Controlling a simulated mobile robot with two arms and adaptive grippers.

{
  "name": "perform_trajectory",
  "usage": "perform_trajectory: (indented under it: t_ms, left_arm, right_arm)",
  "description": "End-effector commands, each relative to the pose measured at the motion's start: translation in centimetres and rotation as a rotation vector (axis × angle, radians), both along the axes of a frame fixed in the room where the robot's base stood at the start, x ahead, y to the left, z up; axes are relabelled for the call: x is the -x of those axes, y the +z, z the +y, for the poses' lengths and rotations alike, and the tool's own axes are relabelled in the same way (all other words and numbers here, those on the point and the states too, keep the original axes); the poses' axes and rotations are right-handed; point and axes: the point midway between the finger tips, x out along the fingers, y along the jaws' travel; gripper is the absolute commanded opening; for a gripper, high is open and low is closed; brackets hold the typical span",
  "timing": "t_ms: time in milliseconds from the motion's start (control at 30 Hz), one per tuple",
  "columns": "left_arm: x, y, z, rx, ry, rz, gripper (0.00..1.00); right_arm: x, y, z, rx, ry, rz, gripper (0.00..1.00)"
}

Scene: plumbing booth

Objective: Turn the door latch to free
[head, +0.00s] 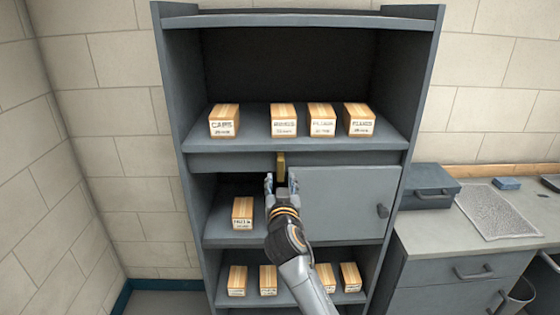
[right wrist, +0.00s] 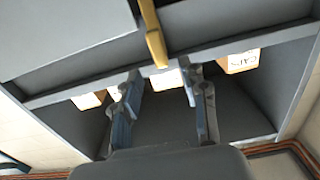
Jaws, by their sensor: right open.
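The yellow door latch (head: 281,166) is on the cabinet's cross rail, by the upper left corner of the grey door (head: 345,203). It stands upright, and its lower end is partly hidden by my gripper. In the right wrist view the latch (right wrist: 153,36) comes down from the top edge, beyond the fingertips. The door looks shut; its dark knob (head: 382,210) is at the right. My right gripper (head: 281,181) is open, just below and in front of the latch, with its two fingers (right wrist: 163,82) apart and nothing seen between them. My left gripper is not in view.
The grey cabinet (head: 174,100) holds several labelled boxes: a row on the upper shelf, one box (head: 242,212) left of the door, others on the bottom shelf. At the right is a counter (head: 425,235) with a dark toolbox (head: 428,188) and a mat (head: 497,212).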

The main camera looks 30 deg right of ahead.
Motion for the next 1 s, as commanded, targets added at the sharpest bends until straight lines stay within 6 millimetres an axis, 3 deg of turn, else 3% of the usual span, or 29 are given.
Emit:
perform_trajectory:
  t_ms: [200,400,867,1000]
  left_arm:
    - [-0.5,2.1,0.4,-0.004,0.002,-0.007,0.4]
    - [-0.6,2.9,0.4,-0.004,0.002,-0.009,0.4]
    - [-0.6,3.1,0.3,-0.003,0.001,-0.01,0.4]
    - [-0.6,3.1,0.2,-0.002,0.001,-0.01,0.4]
  right_arm:
    - [-4.0,0.4,-2.5,0.003,-0.001,0.002,0.43]
    - [-6.4,0.2,-4.0,0.003,0.0,0.002,0.43]
    - [-7.5,0.0,-4.6,0.0,0.002,0.0,0.43]
    - [-7.5,0.0,-4.6,0.001,0.001,0.001,0.19]
